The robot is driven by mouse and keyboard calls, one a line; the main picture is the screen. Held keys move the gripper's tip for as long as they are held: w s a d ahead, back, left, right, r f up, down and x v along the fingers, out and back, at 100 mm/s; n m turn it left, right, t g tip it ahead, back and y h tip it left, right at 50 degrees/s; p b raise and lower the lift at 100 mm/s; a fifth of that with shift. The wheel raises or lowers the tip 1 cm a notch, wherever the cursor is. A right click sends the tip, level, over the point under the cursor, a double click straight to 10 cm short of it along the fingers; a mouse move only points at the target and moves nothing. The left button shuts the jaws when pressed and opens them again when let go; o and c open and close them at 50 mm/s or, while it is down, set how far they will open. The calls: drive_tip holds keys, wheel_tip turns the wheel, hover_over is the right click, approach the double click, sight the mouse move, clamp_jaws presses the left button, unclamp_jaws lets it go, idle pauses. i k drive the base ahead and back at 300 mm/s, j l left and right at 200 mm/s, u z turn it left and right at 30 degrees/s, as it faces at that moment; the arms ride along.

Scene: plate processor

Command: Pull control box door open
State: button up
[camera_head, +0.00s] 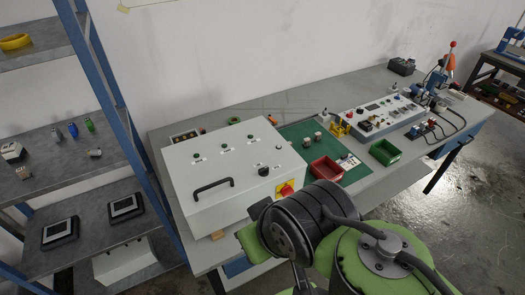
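The white control box (232,200) lies on the left end of the workbench. Its door (243,170) is the broad upper face, and it looks closed against the box. A black bar handle (213,188) sits near the door's front left edge. The door also carries small indicators along its upper part, a black knob (264,171) and a red and yellow switch (286,189) by the front right corner. My green and black arm is at the bottom, right of the handle, and overlaps the box's front right side in the picture. My gripper cannot be made out.
The grey workbench (290,103) carries a red bin (326,170), a green bin (384,152) and a white control panel (377,114) right of the box. A blue-framed shelf (105,83) stands close on the left. Floor shows at right.

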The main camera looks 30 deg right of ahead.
sight(209, 171)
drive_tip(key=z, duration=0.45)
drive_tip(key=j+u, duration=0.25)
drive_tip(key=j, duration=0.25)
drive_tip(key=i+j+u, duration=0.25)
drive_tip(key=j, duration=0.2)
drive_tip(key=j+u, duration=0.25)
drive_tip(key=j, duration=0.25)
